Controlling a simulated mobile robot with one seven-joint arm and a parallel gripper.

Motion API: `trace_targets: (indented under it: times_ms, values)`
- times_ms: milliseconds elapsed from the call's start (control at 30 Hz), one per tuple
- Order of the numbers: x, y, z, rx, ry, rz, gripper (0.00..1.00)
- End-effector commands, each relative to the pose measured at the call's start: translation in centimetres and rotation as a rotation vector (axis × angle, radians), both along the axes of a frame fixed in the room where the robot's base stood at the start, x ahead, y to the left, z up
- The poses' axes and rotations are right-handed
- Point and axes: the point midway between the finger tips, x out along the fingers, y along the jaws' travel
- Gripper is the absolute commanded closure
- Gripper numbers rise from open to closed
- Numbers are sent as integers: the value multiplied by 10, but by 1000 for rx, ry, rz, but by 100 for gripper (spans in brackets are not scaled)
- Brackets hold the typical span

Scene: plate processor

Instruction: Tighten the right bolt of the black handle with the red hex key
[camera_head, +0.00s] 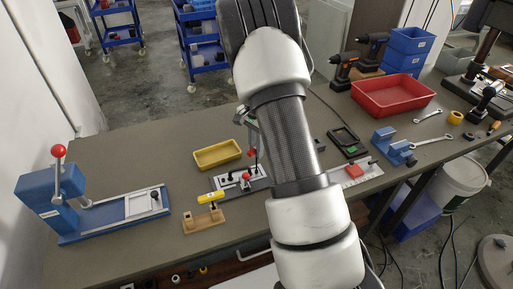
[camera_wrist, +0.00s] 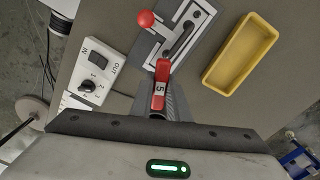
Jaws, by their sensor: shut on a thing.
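My gripper (camera_wrist: 158,114) is shut on the red hex key (camera_wrist: 160,88), whose red grip is marked 5. The key points away from the jaws, over the near end of the black handle (camera_wrist: 181,40). I cannot tell whether its tip touches the right bolt; the tip and bolt are hidden. The black handle lies on a white plate in a grey fixture (camera_wrist: 203,24), with a red ball knob (camera_wrist: 146,19) beside it. In the head view the fixture (camera_head: 262,184) stands at mid-table, and my arm covers most of the gripper.
A yellow bin (camera_wrist: 240,52) is close right of the fixture. A white switch box (camera_wrist: 97,72) marked IN and OUT is left. In the head view, a wooden holder (camera_head: 205,219) with a yellow-handled tool, a blue press (camera_head: 50,196) and a red bin (camera_head: 393,95) surround it.

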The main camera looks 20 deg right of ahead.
Motion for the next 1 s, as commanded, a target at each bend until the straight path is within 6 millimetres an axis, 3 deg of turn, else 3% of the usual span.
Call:
trace_targets:
  times_ms: [700,1000]
  values:
    - [0,0,39,-1,0,3,100]
    - [0,0,40,0,0,3,100]
